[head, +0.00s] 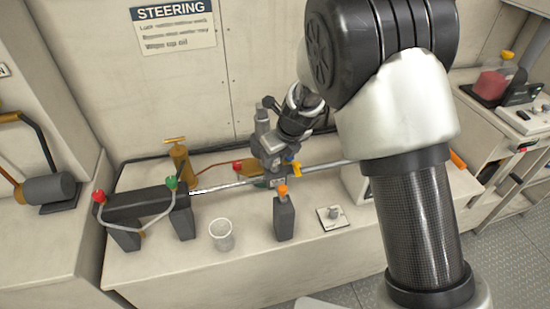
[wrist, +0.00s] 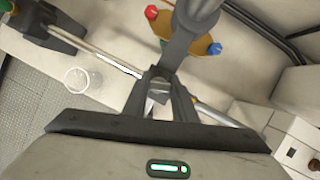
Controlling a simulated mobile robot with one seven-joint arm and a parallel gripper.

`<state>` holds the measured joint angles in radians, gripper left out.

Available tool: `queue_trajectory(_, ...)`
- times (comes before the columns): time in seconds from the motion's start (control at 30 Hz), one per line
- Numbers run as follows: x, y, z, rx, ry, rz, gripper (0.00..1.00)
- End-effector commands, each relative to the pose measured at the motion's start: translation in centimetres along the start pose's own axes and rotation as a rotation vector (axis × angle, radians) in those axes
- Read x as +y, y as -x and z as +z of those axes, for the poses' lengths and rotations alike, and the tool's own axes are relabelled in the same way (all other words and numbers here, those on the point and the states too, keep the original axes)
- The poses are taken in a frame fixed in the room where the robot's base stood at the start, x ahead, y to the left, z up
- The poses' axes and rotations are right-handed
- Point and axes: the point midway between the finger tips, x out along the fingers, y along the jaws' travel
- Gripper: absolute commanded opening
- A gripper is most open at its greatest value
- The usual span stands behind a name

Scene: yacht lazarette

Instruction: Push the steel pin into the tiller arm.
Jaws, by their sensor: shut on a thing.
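My gripper (head: 278,180) reaches down to the steel rod over the bench in the head view. In the wrist view my gripper (wrist: 160,95) is shut on a small pale grey metal piece (wrist: 158,92), seemingly the steel pin, mostly hidden between the fingers. A dark grey arm (wrist: 188,40), probably the tiller arm, runs down to the rod right in front of the fingertips. Whether the pin is inside its hole cannot be seen. The steel rod (head: 225,186) crosses left to right at this spot; it also shows in the wrist view (wrist: 108,58).
A dark grey bracket (head: 140,202) with red and green knobs stands left. A clear cup (head: 221,235), a dark post with an orange top (head: 284,218) and a small plate with a knob (head: 331,216) stand in front. A brass fitting (head: 180,160) stands behind.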

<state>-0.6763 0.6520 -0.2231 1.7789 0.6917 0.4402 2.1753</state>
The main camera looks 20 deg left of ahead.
Motion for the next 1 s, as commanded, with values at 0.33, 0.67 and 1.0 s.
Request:
queue_trajectory(0.33,0.0,0.0,0.0,-0.001,0.000,0.000,0.47)
queue_trajectory(0.67,0.0,1.0,0.1,-0.002,0.001,0.000,0.47)
queue_trajectory(1.0,0.0,8.4,0.3,-0.005,0.002,-0.001,0.47)
